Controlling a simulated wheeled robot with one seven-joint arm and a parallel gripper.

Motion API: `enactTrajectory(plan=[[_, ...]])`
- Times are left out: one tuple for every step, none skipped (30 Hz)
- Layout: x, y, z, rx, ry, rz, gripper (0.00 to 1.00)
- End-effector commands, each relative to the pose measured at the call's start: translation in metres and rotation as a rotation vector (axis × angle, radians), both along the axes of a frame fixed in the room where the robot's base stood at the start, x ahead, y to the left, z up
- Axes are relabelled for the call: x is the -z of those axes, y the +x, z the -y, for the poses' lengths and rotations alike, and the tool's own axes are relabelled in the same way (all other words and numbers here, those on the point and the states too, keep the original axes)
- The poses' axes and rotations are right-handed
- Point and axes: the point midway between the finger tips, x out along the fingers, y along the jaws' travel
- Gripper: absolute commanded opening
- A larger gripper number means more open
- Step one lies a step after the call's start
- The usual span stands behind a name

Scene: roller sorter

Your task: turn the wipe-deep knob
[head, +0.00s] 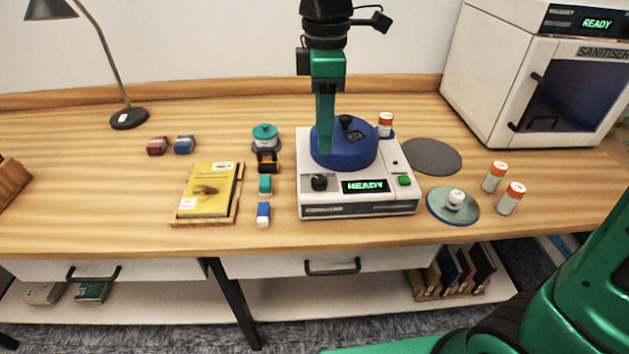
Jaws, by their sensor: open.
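The machine (360,208) is a white box with a blue round drum (345,158) on top. A black knob (319,182) sits on its front panel, left of a display reading READY. I cannot read which knob is marked wipe-deep. A second black knob (346,121) stands on the drum's lid. My gripper (325,148) points down from above, its green fingers in front of the drum's left part, hiding some of it. It is open with nothing seen between its fingers. It appears above and behind the panel knob, apart from it.
A green button (404,181) is at the panel's right. An orange-capped bottle (385,123) is behind the drum. A disc with a white knob (453,204) and bottles (494,177) are at the right.

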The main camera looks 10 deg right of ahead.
Motion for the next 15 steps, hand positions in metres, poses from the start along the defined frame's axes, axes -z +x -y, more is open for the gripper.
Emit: enactTrajectory(plan=[[0.002,-0.001,-0.005,-0.016,0.000,-0.002,0.45],[0.003,-0.001,-0.006,-0.021,0.000,-0.002,0.45],[0.007,-0.001,-0.008,-0.024,0.000,-0.002,0.45],[0.010,-0.001,-0.009,-0.025,0.000,-0.002,0.45],[0.013,-0.002,-0.010,-0.026,0.000,-0.003,0.45],[0.019,-0.003,-0.011,-0.027,-0.001,-0.004,0.45],[0.024,-0.003,-0.011,-0.028,-0.001,-0.004,0.45],[0.029,-0.003,-0.012,-0.029,-0.001,-0.004,0.45],[0.036,-0.003,-0.013,-0.030,-0.001,-0.004,0.45],[0.042,-0.004,-0.013,-0.030,-0.001,-0.004,0.45],[0.047,-0.004,-0.014,-0.031,-0.001,-0.004,0.45],[0.054,-0.004,-0.014,-0.031,-0.001,-0.004,0.45],[0.060,-0.004,-0.014,-0.031,-0.002,-0.005,0.45],[0.065,-0.004,-0.014,-0.031,-0.001,-0.004,0.45],[0.072,-0.004,-0.014,-0.031,-0.001,-0.004,0.45]])
